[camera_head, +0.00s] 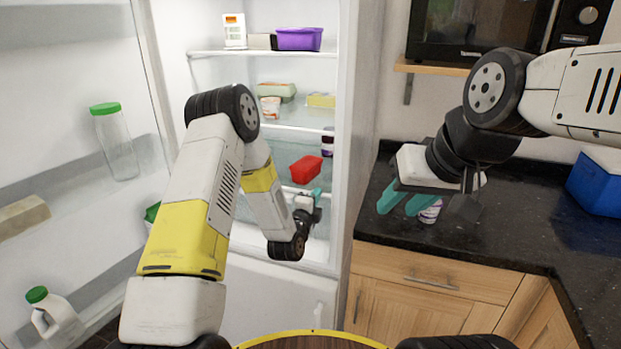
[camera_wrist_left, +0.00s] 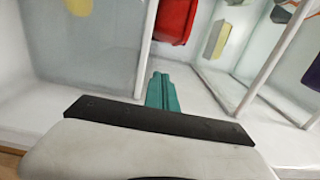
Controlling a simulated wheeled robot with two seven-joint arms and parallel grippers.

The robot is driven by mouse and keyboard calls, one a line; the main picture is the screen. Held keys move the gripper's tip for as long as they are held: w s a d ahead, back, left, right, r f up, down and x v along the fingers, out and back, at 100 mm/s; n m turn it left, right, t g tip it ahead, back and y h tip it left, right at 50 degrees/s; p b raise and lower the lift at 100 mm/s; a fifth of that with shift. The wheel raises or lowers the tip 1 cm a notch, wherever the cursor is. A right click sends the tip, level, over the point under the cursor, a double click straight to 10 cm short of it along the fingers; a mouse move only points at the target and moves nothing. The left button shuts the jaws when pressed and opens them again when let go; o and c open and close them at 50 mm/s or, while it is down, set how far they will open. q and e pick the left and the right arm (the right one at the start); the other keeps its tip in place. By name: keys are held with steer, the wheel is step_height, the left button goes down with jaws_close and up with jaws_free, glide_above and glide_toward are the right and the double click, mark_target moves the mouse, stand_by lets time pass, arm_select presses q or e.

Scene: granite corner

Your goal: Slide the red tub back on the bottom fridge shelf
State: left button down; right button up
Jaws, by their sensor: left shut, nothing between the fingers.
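The red tub (camera_head: 306,169) sits low in the open fridge (camera_head: 346,130), above a white shelf edge near the right wall. My left gripper (camera_head: 317,194) is inside the fridge, just below and slightly right of the tub in the head view. Its teal fingers are shut with nothing between them. In the left wrist view the tub (camera_wrist_left: 175,20) is at the top, beyond the shut fingertips (camera_wrist_left: 160,78), with a visible gap. My left forearm hides part of the lower shelves. My right gripper (camera_head: 404,202) is open and empty over the dark counter.
A purple tub (camera_head: 299,39) stands on the top shelf, and an egg carton (camera_head: 276,90) and yellow box (camera_head: 321,100) on the middle one. The open door at left holds bottles (camera_head: 117,142). A small white cup (camera_head: 430,211) stands under my right gripper.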

mark_target(308, 179)
arm_select(q)
steer(key=x, duration=0.7)
steer(key=shift+w, duration=0.25)
steer(key=a, duration=0.1)
steer(key=w+a, duration=0.1)
steer(key=shift+w+a, duration=0.1)
steer(key=shift+a, duration=0.2)
steer(key=shift+w+a, duration=0.3)
steer(key=shift+a, duration=0.1)
steer(key=shift+w+a, duration=0.55)
steer(key=shift+a, duration=0.35)
